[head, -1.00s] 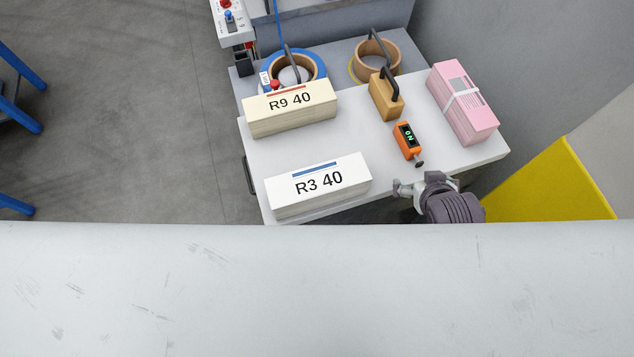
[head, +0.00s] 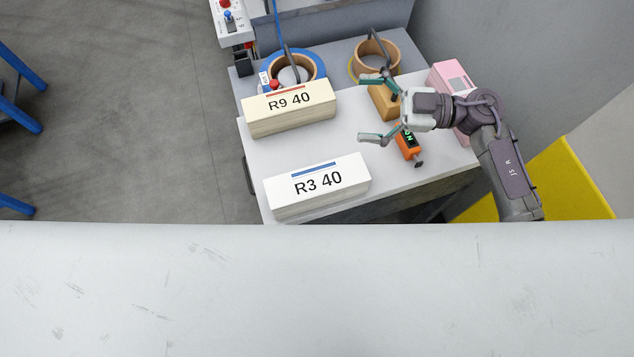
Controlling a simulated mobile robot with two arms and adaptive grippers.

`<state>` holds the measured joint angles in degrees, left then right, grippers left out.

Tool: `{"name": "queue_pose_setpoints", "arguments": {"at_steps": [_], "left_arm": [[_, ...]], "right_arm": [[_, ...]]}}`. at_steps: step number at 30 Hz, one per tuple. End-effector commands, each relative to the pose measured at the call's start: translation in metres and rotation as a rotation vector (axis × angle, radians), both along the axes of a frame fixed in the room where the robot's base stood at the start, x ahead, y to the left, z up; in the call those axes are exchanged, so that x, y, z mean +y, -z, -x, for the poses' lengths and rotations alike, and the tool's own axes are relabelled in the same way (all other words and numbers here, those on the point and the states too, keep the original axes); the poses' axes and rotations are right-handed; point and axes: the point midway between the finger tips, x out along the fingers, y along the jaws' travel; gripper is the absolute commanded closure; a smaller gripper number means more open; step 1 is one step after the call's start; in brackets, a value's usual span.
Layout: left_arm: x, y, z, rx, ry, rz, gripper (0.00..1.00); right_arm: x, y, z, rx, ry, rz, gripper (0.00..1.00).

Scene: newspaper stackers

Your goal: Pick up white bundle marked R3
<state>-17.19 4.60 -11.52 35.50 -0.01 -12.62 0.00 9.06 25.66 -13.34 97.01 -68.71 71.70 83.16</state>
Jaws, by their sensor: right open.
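The white bundle marked R3 40 (head: 318,188), with a blue stripe on top, lies at the near edge of the white tabletop (head: 290,152). My right gripper (head: 362,108) is open and empty, its fingers spread and pointing left. It is above the table, up and to the right of the R3 bundle and apart from it. My left gripper is not in view.
A cream bundle marked R9 40 (head: 290,108) lies behind the R3 bundle. The tan block (head: 383,100), orange device (head: 408,145) and pink bundle (head: 447,75) are on the right. Tape rolls (head: 318,64) stand behind. A pale surface (head: 300,290) fills the foreground.

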Motion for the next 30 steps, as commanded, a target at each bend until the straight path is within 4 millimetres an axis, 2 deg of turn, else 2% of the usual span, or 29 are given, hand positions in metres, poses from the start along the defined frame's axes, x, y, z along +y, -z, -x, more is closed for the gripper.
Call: {"name": "queue_pose_setpoints", "arguments": {"at_steps": [3, 7, 10, 13, 21, 30], "left_arm": [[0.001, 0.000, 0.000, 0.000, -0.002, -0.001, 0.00], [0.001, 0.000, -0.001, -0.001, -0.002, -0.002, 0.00], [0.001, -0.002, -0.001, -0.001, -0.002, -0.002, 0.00], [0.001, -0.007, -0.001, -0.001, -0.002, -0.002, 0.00], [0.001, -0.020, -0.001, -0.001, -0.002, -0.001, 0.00], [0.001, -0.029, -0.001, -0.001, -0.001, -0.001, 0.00]], "right_arm": [[-0.021, 0.028, 0.019, 0.116, -0.171, 0.190, 0.00], [-0.042, 0.045, 0.032, 0.215, -0.268, 0.324, 0.00], [-0.047, 0.051, 0.039, 0.253, -0.300, 0.371, 0.00], [-0.037, 0.055, 0.044, 0.264, -0.311, 0.380, 0.00], [0.009, 0.075, 0.060, 0.261, -0.309, 0.377, 0.00], [0.031, 0.085, 0.068, 0.262, -0.308, 0.376, 0.00]]}}
